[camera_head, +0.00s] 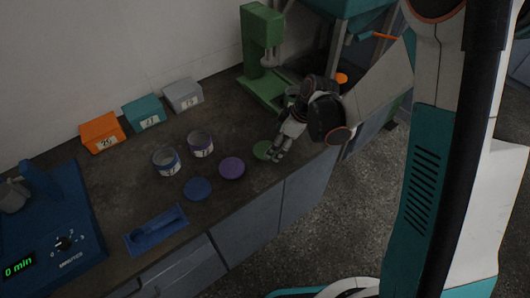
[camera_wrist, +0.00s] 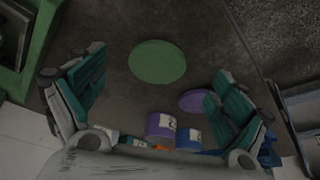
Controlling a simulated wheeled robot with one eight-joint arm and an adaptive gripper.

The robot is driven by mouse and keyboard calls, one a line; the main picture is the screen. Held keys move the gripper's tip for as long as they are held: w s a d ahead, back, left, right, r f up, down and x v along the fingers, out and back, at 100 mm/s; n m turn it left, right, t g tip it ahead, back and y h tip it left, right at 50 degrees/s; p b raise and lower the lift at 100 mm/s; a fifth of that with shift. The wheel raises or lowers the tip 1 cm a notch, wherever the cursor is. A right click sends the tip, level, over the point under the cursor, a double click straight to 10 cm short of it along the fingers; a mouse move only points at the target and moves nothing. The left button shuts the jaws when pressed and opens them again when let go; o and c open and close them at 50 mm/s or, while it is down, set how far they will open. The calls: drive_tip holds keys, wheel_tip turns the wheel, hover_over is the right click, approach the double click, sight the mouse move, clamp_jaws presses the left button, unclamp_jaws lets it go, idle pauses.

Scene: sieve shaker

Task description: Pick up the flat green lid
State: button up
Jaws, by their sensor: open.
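The flat green lid (camera_head: 263,150) lies on the dark bench top, near its front edge. In the wrist view the green lid (camera_wrist: 158,62) is a full round disc, ahead of the gap between my fingers. My gripper (camera_head: 277,154) is right beside the lid in the head view and covers part of its right side. In the wrist view my gripper (camera_wrist: 155,95) has its two teal-padded fingers spread wide, with nothing between the pads. I cannot tell how high the fingertips are above the bench.
A purple lid (camera_head: 231,168) and a blue lid (camera_head: 198,189) lie to the left. Two labelled jars (camera_head: 166,161) (camera_head: 201,144) stand behind them. A green press (camera_head: 262,55) stands at the back. Orange, teal and grey boxes (camera_head: 102,132) line the wall. A blue shaker (camera_head: 55,220) is far left.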

sight(265, 151)
drive_tip(key=shift+a+b+x, duration=0.15)
drive_tip(key=shift+b+x, duration=0.45)
drive_tip(key=shift+x, duration=0.8)
drive_tip(key=shift+a+b+x, duration=0.15)
drive_tip(key=shift+b+x, duration=0.45)
drive_tip(key=shift+x, duration=0.75)
drive_tip(key=shift+w+r, duration=0.15)
drive_tip(key=shift+r, duration=0.05)
drive_tip(key=c, duration=0.9)
